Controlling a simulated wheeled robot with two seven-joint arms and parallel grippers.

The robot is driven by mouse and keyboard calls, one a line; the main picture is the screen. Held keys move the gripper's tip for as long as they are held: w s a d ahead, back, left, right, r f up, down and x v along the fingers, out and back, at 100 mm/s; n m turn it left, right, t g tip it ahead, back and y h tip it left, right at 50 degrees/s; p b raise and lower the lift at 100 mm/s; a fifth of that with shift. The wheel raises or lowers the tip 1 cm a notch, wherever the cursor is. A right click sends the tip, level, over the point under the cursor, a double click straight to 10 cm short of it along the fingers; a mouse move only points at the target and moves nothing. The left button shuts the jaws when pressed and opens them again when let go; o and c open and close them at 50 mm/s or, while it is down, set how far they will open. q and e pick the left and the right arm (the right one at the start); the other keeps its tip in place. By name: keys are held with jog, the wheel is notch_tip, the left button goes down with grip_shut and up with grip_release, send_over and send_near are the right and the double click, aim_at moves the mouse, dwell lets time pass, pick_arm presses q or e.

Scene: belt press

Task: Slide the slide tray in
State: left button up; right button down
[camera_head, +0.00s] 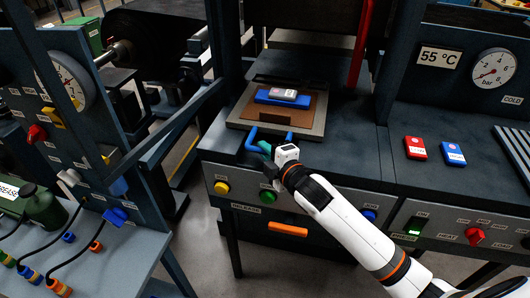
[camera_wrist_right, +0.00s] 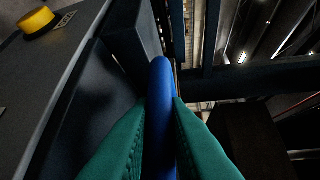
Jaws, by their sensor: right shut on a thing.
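The slide tray (camera_head: 240,114) is a grey plate with a brown pad, lying on the dark bed of the press. A blue block with a grey-topped piece (camera_head: 284,95) rests on the pad. A blue handle (camera_head: 251,138) sticks out at the tray's front; its bar also shows in the right wrist view (camera_wrist_right: 161,95). My right gripper (camera_head: 266,148) is at the handle, and its green fingers (camera_wrist_right: 161,140) are shut on the blue bar from both sides. The gripper hides part of the handle. My left gripper is not in view.
Below the handle, the front panel has a yellow button (camera_head: 221,188), a green button (camera_head: 268,197) and an orange handle (camera_head: 288,229). A red lever (camera_head: 361,45) hangs right of the press opening. Red (camera_head: 415,148) and blue (camera_head: 453,154) blocks lie on the right bench.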

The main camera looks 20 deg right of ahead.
jog(key=c, duration=1.4)
grip_release()
jog(key=b+v, duration=0.1)
jog(key=v, duration=1.1)
jog(key=shift+f, duration=0.1)
